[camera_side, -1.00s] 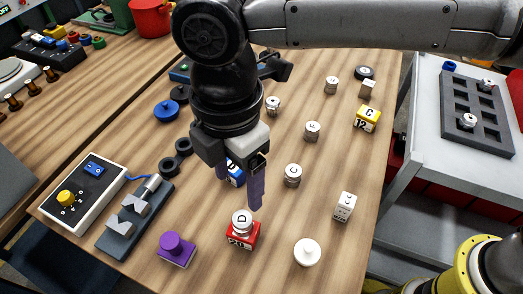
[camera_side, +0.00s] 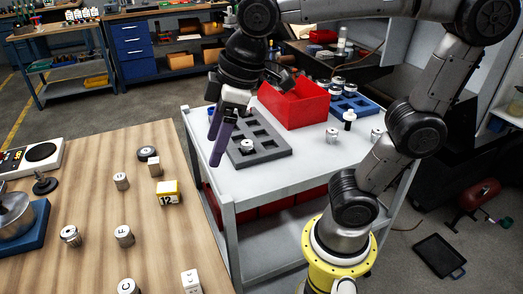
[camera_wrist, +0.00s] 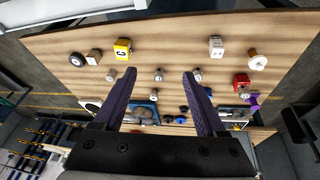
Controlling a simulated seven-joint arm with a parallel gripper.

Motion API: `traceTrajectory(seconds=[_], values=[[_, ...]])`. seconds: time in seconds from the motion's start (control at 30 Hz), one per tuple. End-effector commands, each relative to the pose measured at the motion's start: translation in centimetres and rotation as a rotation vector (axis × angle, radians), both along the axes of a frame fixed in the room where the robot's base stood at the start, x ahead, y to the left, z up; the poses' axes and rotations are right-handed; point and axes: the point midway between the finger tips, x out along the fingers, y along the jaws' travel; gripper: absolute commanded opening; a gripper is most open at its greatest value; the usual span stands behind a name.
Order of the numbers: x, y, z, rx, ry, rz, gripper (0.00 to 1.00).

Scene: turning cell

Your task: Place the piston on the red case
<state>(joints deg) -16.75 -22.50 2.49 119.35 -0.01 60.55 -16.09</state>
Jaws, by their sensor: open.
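In the wrist view the red case (camera_wrist: 240,79) stands toward the right end of the wooden table, with a small silver part against it. The case is outside the side view. Several silver pistons stand apart on the table, among them one marked F (camera_side: 124,236); which one the task means I cannot tell. My gripper (camera_side: 214,151) is open, with two purple fingers and nothing between them. It hangs by the left edge of the white cart, far from the red case. Its fingers also show in the wrist view (camera_wrist: 160,74).
A grey slotted tray (camera_side: 268,156) holding a silver part lies on the cart (camera_side: 300,170) close to my fingers. A red bin (camera_side: 297,103) and a blue tray (camera_side: 352,103) stand behind it. A yellow block (camera_side: 168,193) stands near the table's right edge.

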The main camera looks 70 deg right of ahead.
Motion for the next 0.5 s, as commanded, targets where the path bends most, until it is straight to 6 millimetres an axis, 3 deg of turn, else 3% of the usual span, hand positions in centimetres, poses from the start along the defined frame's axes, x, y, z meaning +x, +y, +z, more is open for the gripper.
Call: traceTrajectory(seconds=[0.03, 0.2, 0.33, 0.5], values=[[-1.8, -2.1, -0.7, 0.025, -0.025, -0.111, 0.74], [-6.1, -6.0, -3.5, 0.095, -0.087, -0.390, 0.74], [-7.9, -7.2, -5.0, 0.125, -0.116, -0.510, 0.74], [-8.5, -7.5, -5.7, 0.137, -0.124, -0.554, 0.74]])
